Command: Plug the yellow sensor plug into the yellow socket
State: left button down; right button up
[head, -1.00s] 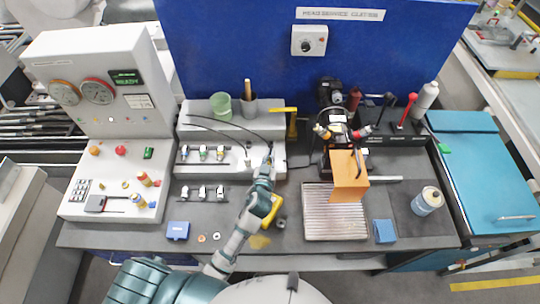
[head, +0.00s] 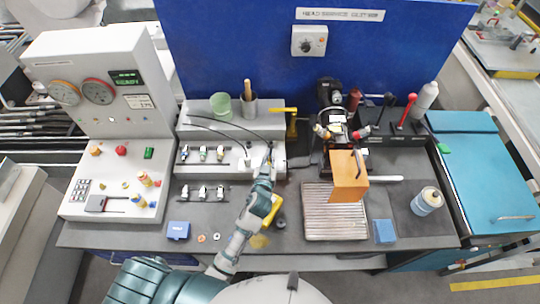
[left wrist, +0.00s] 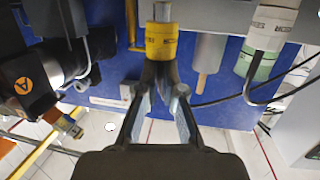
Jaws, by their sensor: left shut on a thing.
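The yellow plug (left wrist: 160,42), a yellow cylinder with dark lettering and a grey end, shows in the left wrist view. My left gripper (left wrist: 160,76) is shut on its near end. In the head view my left gripper (head: 267,165) is at the right end of the grey connector shelf (head: 225,133), and the plug is too small or hidden to make out there. I cannot tell which socket is the yellow one, or whether the plug touches a socket. My right gripper is not in view.
A row of small connectors (head: 203,154) sits left of my gripper. A white connector with a dark cable (left wrist: 272,28) is right of the plug in the wrist view. An orange block (head: 348,176) stands over a ribbed tray (head: 335,222) to the right. A green cup (head: 221,105) is behind.

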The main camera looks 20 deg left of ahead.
pick_arm(q)
jog(key=shift+f+b, duration=0.7)
jog(key=shift+f, duration=0.1)
jog(key=c, duration=1.2)
grip_release()
jog(key=shift+s, duration=0.1)
jog(key=s, duration=0.4)
jog(key=s+d+r, duration=0.1)
jog(key=s, duration=0.2)
jog(key=s+r, duration=0.1)
jog(key=s, duration=0.3)
jog(key=shift+s+d, duration=0.2)
jog(key=shift+s, duration=0.15)
